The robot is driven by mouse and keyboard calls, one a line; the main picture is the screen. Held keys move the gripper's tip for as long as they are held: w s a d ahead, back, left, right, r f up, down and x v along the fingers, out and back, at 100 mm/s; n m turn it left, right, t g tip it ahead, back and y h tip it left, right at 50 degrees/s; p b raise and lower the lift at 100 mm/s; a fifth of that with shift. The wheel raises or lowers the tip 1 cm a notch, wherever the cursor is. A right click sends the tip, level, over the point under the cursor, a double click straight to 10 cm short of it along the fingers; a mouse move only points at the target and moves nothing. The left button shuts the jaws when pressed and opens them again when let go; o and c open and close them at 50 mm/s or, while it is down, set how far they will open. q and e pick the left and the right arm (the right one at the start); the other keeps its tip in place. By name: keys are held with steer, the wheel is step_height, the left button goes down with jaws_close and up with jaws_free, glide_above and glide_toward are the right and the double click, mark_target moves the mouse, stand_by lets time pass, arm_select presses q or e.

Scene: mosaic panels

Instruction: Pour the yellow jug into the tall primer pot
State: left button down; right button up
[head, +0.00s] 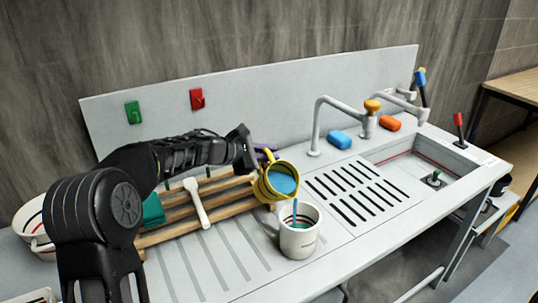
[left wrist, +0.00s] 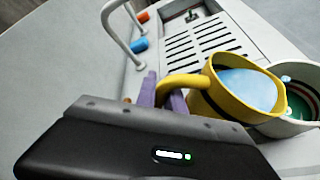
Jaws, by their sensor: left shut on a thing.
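The yellow jug (head: 262,191) is tilted above the white pot (head: 298,243), its mouth towards the pot and blue liquid inside. A thin blue stream runs from its lip into the pot. The pot stands upright on the counter, with dark stripes inside its rim. My left gripper (head: 264,153) is shut on the jug's handle. In the left wrist view, its purple fingers (left wrist: 164,92) hold the yellow handle, the jug (left wrist: 222,100) shows blue liquid, and the pot (left wrist: 305,72) shows green inside. My right gripper is not in view.
A wooden rack (head: 170,229) with a white utensil (head: 196,203) lies left of the jug. A grey faucet (head: 318,118), blue block (head: 340,140) and orange block (head: 390,124) stand behind. A slotted drainboard (head: 350,222) and a sink (head: 452,187) lie to the right.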

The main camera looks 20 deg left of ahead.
arm_select(q)
steer(key=shift+s+d+r+m+t+y+b, duration=0.2)
steer(key=shift+d+r+m+b, duration=0.1)
steer(key=shift+r, duration=0.35)
steer(key=shift+s+d+r+m+t+y+b, duration=0.2)
steer(key=shift+d+r+m+b, duration=0.1)
steer(key=shift+r, duration=0.3)
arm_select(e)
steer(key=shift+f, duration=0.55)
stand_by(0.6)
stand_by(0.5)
